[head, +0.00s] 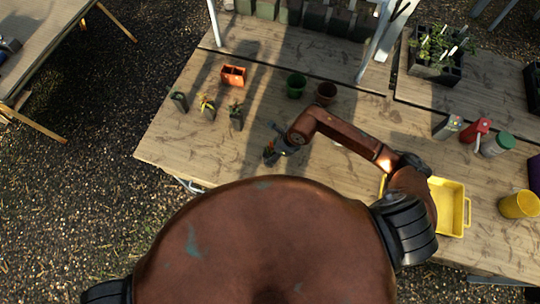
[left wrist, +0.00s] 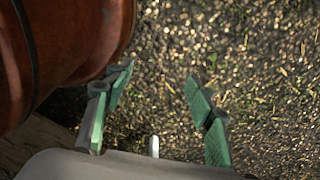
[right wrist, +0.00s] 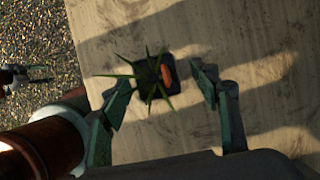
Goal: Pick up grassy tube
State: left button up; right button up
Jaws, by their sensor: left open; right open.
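A dark tube (right wrist: 152,97) with long, spiky, grass-like leaves and a small reddish-orange patch shows in the right wrist view. My right gripper (right wrist: 161,78) is open, with a finger on either side of the tube in that view and a gap visible on the right. Whether the left finger touches the leaves I cannot tell. In the head view the tube (head: 268,155) is near the table's front edge, partly hidden by the right gripper (head: 277,147). My left gripper (left wrist: 160,88) is open and empty over gravel; the head view does not show it.
Several other planted tubes (head: 236,117) stand to the left on the wooden table (head: 180,140). Behind are an orange tray (head: 233,76), a green pot (head: 296,86) and a brown pot (head: 326,93). A yellow tray (head: 452,207) and yellow cup (head: 519,205) are at right.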

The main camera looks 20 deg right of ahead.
jog(key=shift+s+x, duration=0.15)
jog(key=shift+x, duration=0.55)
jog(key=shift+s+x, duration=0.15)
jog(key=shift+x, duration=0.55)
jog(key=shift+w+f, duration=0.1)
jog(key=shift+w, duration=0.05)
jog(key=c, duration=1.4)
pick_arm(q)
jog(key=shift+w+r, duration=0.45)
jog(key=shift+w, duration=0.35)
jog(key=shift+w+f, duration=0.1)
jog(key=shift+w, duration=0.05)
pick_arm(e)
jog(key=shift+r, duration=0.2)
